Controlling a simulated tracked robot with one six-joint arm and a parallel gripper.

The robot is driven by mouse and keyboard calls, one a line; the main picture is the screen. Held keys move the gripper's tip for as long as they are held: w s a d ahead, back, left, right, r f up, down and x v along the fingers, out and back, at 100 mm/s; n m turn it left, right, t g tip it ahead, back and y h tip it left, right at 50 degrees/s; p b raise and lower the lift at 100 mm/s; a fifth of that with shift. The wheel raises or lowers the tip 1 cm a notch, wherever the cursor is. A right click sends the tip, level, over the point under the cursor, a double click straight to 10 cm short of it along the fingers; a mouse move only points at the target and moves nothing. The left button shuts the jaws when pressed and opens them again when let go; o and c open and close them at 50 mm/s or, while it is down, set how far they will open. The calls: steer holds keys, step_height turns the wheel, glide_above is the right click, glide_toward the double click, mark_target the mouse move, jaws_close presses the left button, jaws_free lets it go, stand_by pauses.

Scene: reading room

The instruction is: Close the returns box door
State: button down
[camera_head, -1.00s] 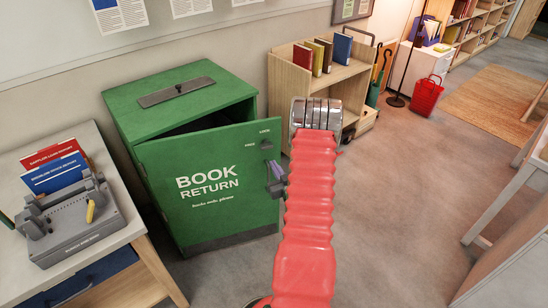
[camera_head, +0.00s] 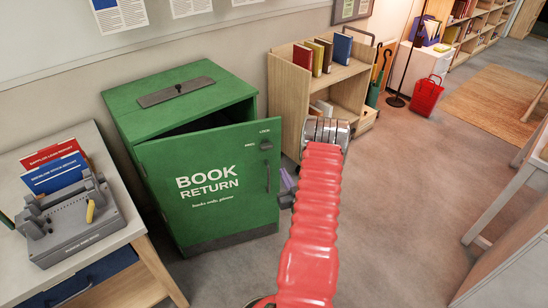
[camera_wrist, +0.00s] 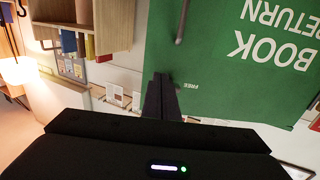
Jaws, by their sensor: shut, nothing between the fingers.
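The green returns box (camera_head: 180,87) stands against the wall in the head view. Its door (camera_head: 215,205), marked BOOK RETURN, is ajar; its right edge stands out from the box and a dark gap shows above it. A dark knob and a vertical handle (camera_head: 268,178) sit near that edge. My gripper (camera_head: 287,184) is just right of the door's free edge, partly hidden by my red arm. In the wrist view, my dark fingers (camera_wrist: 160,97) are shut and empty beside the door (camera_wrist: 215,65), which appears upside down with its handle (camera_wrist: 180,22). I cannot tell whether they touch it.
A table (camera_head: 120,235) with a grey binding device (camera_head: 75,220) stands left of the box. A wooden book cart (camera_head: 290,80) stands behind and right of my gripper. The floor to the right is open.

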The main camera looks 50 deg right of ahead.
mark_target(272, 151)
steer(key=x, duration=1.2)
steer(key=shift+w, duration=0.15)
